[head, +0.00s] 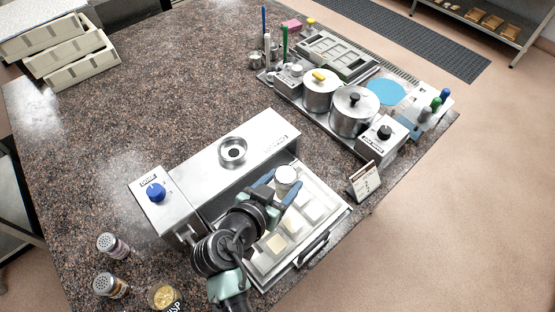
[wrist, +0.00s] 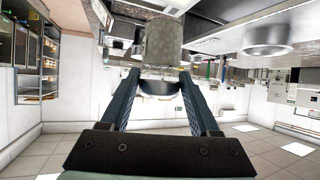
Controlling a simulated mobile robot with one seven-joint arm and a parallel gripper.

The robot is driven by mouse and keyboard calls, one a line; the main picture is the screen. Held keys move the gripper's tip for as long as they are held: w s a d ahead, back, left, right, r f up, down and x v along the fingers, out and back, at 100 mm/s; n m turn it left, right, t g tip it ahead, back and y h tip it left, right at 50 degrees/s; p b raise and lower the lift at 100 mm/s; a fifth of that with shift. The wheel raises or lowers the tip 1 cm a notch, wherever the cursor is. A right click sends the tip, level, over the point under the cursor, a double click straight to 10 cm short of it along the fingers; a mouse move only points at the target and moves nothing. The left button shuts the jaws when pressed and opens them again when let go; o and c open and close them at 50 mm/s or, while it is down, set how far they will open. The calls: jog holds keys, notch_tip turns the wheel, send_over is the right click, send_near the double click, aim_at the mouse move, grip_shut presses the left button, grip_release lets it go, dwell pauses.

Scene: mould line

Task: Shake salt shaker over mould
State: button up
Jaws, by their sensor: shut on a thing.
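My gripper (head: 285,186) is shut on the salt shaker (head: 286,175), a small grey cylinder held above the mould's back part. Its upward end is a plain pale disc with no holes visible, so it appears upside down. The wrist view shows its speckled grey body (wrist: 163,42) between the two blue fingers (wrist: 160,84). The mould (head: 334,214) is a pale tray with several square cavities, one yellowish. My arm hides its left part. I cannot see any salt falling.
A steel unit with a round cup (head: 233,150) and a blue-knobbed box (head: 155,192) stand left of the mould. Two perforated-top shakers (head: 112,243) and a jar (head: 164,296) stand front left. A small sign (head: 364,181) and pots (head: 353,112) stand right.

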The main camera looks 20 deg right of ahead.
aim_at(281, 194)
jog(key=shift+s+a+r+p, duration=0.2)
jog(key=shift+r+p, duration=0.2)
jog(key=shift+p, duration=0.2)
jog(key=shift+s+a+r+p, duration=0.1)
jog(key=shift+s+r+p, duration=0.1)
jog(key=shift+r+p, duration=0.3)
jog(key=shift+s+a+f+y+p, duration=0.1)
jog(key=shift+f+y+p, duration=0.2)
jog(key=shift+p, duration=0.1)
jog(key=shift+f+b, duration=1.6)
jog(key=shift+f, duration=0.7)
jog(key=shift+r, duration=0.1)
